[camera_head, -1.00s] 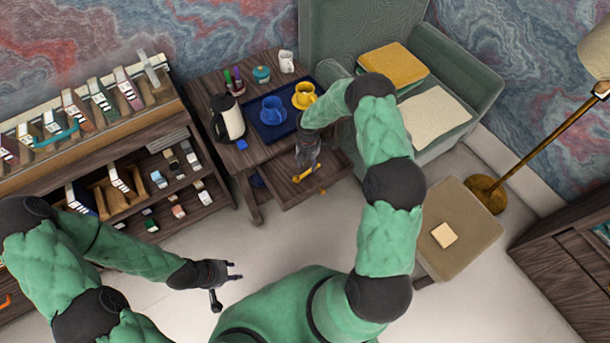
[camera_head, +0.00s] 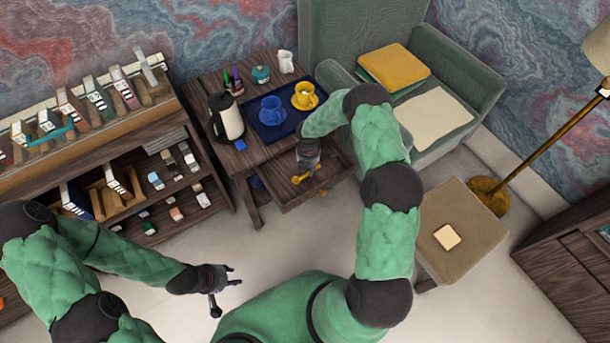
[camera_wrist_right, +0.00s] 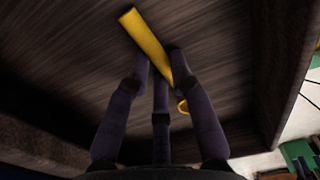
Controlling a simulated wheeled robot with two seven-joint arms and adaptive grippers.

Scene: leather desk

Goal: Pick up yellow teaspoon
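The yellow teaspoon (camera_head: 299,180) lies in the open drawer (camera_head: 338,168) of the small wooden table. In the right wrist view the teaspoon (camera_wrist_right: 147,38) runs at a slant between the fingertips of my right gripper (camera_wrist_right: 160,62). Its far end sticks out past the fingers, and the other part is hidden behind the right finger. The fingertips are close on both sides of it; whether they press on it is unclear. In the head view my right gripper (camera_head: 307,172) points down over the drawer. My left gripper (camera_head: 235,276) is open and empty, away from the table.
On the table stand a kettle (camera_head: 226,117) and a dark blue tray (camera_head: 272,134) with a blue cup (camera_head: 271,107) and a yellow cup (camera_head: 306,93). The drawer walls surround my right gripper. A bookshelf (camera_head: 120,150) stands left, an armchair (camera_head: 450,75) right.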

